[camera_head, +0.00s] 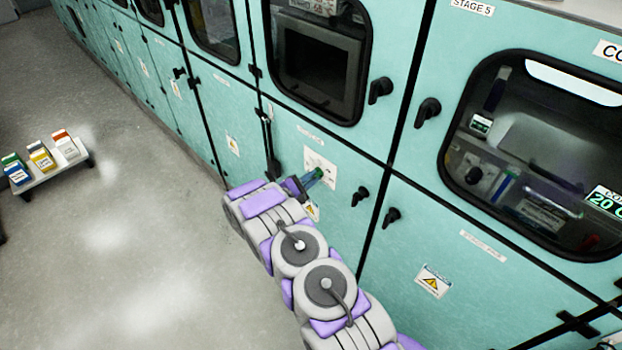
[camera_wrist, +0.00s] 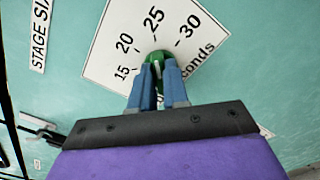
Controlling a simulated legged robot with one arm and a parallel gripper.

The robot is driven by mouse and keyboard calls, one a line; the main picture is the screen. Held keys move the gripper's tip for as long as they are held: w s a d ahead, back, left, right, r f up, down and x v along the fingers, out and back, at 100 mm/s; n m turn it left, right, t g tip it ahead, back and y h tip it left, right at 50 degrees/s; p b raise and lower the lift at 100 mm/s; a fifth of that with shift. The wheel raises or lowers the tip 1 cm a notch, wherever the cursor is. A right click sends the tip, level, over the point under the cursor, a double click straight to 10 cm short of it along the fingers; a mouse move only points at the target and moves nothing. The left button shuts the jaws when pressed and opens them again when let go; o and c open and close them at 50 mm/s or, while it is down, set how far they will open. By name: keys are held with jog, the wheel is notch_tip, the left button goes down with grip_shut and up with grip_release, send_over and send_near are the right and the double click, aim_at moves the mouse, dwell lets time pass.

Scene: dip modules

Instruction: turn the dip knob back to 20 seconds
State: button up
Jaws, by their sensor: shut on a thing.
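The green dip knob (camera_wrist: 158,58) sits on a white dial plate (camera_wrist: 108,62) marked 15, 20, 25 and 30 seconds in the wrist view. My gripper (camera_wrist: 159,74) has its two blue fingers shut on the knob, one on each side. The knob's upper end lies just below the 25 mark; its pointer is too hidden by the fingers to read exactly. In the head view my gripper (camera_head: 312,181) reaches the knob (camera_head: 319,173) on the white plate (camera_head: 322,165) of a teal cabinet door.
Black door handles (camera_head: 359,196) stick out right of the dial. A warning label (camera_head: 312,210) is just below my gripper. A low cart (camera_head: 50,170) with coloured boxes stands on the floor at left. Open floor lies between it and the cabinets.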

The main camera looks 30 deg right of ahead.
grip_shut()
jog(key=shift+d+n, duration=0.1)
jog(key=shift+n, duration=0.6)
jog(key=n, duration=0.3)
jog(key=shift+w+r+n+b, duration=0.1)
jog(key=shift+n+b, duration=0.25)
jog(key=shift+n, duration=0.75)
jog(key=shift+w+r+n+b, duration=0.1)
jog(key=shift+n+b, duration=0.25)
jog(key=shift+n, duration=0.75)
jog(key=o, duration=0.7)
grip_release()
jog(key=shift+f, duration=0.1)
jog(key=p+v, duration=0.2)
jog(key=v, duration=1.5)
jog(key=shift+a+p, duration=0.3)
jog(key=shift+a, duration=0.1)
